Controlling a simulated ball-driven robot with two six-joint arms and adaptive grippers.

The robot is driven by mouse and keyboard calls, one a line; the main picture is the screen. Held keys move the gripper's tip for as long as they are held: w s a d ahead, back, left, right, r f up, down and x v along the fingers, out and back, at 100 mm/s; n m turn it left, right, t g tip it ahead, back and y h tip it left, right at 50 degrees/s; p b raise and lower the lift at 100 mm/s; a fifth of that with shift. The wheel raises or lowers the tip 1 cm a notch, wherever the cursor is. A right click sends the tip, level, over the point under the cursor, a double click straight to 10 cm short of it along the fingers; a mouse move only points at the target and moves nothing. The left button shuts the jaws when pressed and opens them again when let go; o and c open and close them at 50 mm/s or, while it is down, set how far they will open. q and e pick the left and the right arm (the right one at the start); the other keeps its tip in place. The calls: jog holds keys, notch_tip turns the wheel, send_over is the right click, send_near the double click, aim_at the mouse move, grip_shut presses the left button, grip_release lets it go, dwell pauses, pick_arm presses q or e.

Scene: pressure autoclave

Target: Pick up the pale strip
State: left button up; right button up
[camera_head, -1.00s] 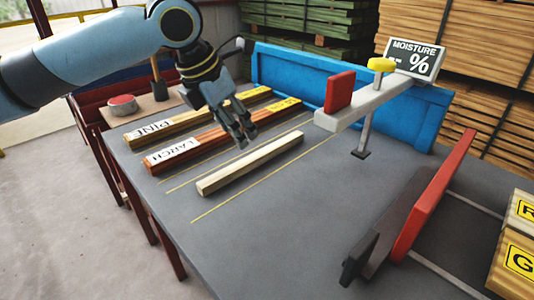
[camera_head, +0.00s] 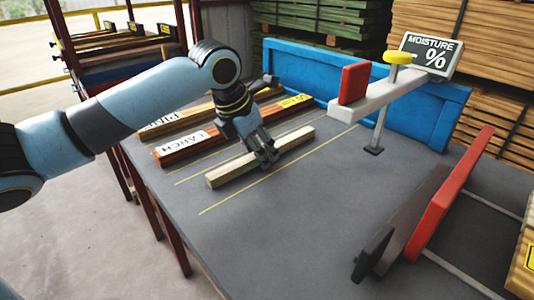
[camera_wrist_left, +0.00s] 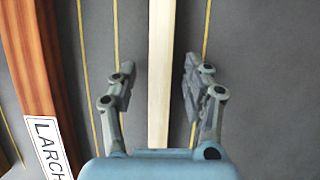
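The pale strip (camera_head: 230,172) lies flat on the grey table between thin yellow lines, in the head view. It also shows in the left wrist view (camera_wrist_left: 161,70), running up the picture. My left gripper (camera_head: 268,158) is down over the strip, a little right of its middle. In the wrist view my left gripper (camera_wrist_left: 155,85) is open, one finger on each side of the strip, with a gap on both sides. The fingers hide part of the strip in the head view. My right gripper is not in view.
A reddish LARCH strip (camera_head: 182,152) and a PINE strip (camera_head: 185,120) lie beside it on the left. A moisture meter on a stand (camera_head: 375,140), a blue trough (camera_head: 310,85) and a red upright plate (camera_head: 450,190) stand around. The table's front middle (camera_head: 270,235) is clear.

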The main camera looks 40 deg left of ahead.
pick_arm(q)
jog(key=c, duration=0.4)
grip_shut()
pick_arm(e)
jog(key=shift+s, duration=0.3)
pick_arm(q)
jog(key=shift+r, duration=0.1)
notch_tip(320, 180, up, 10)
jog(key=p, duration=0.1)
jog(key=shift+p, duration=0.3)
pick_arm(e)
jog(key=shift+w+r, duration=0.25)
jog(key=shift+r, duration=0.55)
